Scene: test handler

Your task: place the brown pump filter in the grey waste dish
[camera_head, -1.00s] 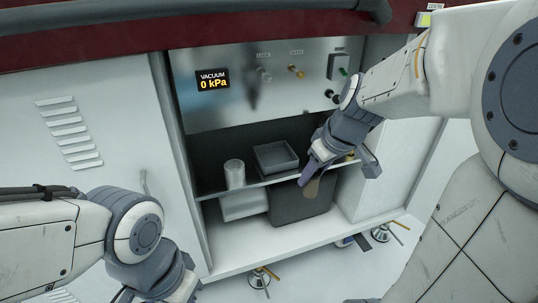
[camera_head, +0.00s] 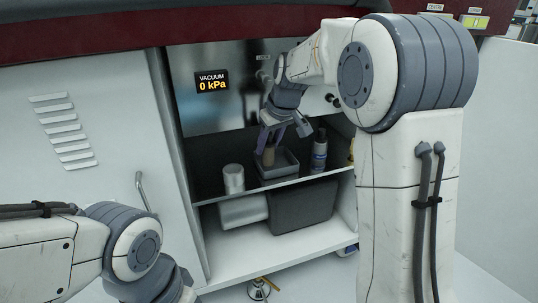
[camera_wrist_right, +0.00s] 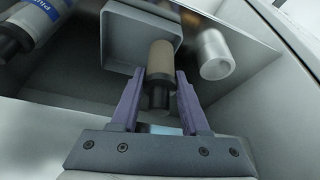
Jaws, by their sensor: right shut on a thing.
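The brown pump filter (camera_head: 269,156) is held in my right gripper (camera_head: 277,136), with its lower end over or inside the grey waste dish (camera_head: 286,169). I cannot tell whether it touches the dish floor. In the right wrist view the filter (camera_wrist_right: 161,54), a tan cylinder with a dark end, sits between the purple fingers of the right gripper (camera_wrist_right: 159,82), in front of the dish (camera_wrist_right: 122,48). My left arm shows at lower left in the head view; its gripper fingers are out of frame.
A metal cup (camera_head: 233,179) stands left of the dish on the same shelf. A white and blue bottle (camera_head: 319,151) stands just right of the dish. A dark bin (camera_head: 302,208) and a pale box (camera_head: 243,211) are below the shelf. The vacuum panel (camera_head: 212,81) reads 0 kPa.

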